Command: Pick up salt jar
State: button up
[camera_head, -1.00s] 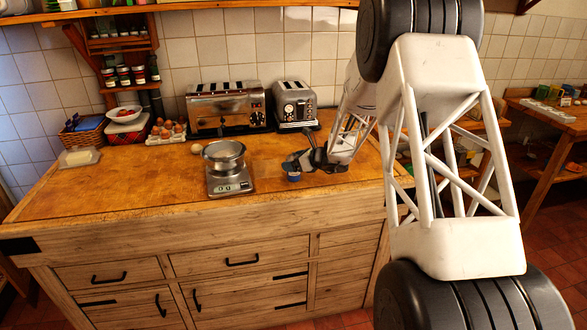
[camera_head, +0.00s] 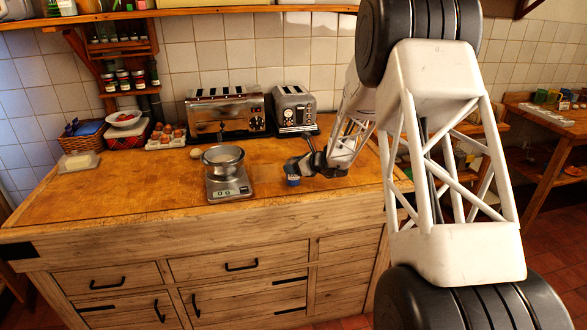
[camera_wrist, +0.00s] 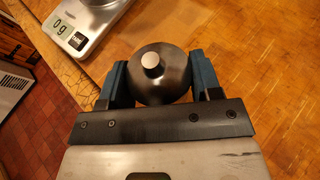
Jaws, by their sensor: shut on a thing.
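The salt jar shows in the wrist view as a round dark lid with a pale knob (camera_wrist: 153,66). My gripper (camera_wrist: 158,80) is shut on it, with one blue-lined finger on each side.
A kitchen scale (camera_head: 229,187) with a metal bowl (camera_head: 223,156) stands just left of the jar. A toaster (camera_head: 226,112) and a smaller toaster (camera_head: 295,109) stand behind. An egg (camera_head: 196,153) lies near the bowl.

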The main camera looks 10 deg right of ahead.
aim_at(294, 158)
jog(key=shift+r, duration=1.55)
jog(key=shift+s+r, duration=0.15)
jog(key=shift+s, duration=0.1)
jog(key=s+r, duration=0.1)
jog(key=s, duration=1.4)
jog(key=shift+s+a+r, duration=0.2)
jog(key=shift+s+a, duration=0.05)
jog(key=shift+w+a, duration=0.1)
jog(key=w+a+r, duration=0.4)
jog(key=w+a, duration=0.2)
jog(key=a, duration=0.4)
jog(key=w+a+r, duration=0.4)
jog(key=w+a, duration=0.3)
jog(key=a, duration=0.3)
jog(key=w+a+r, duration=0.4)
jog(key=w+a, duration=0.2)
jog(key=a, duration=0.4)
jog(key=shift+w+a+r, duration=0.25)
jog(key=shift+a+r, duration=0.05)
jog(key=shift+a, duration=0.1)
jog(key=shift+f, duration=0.1)
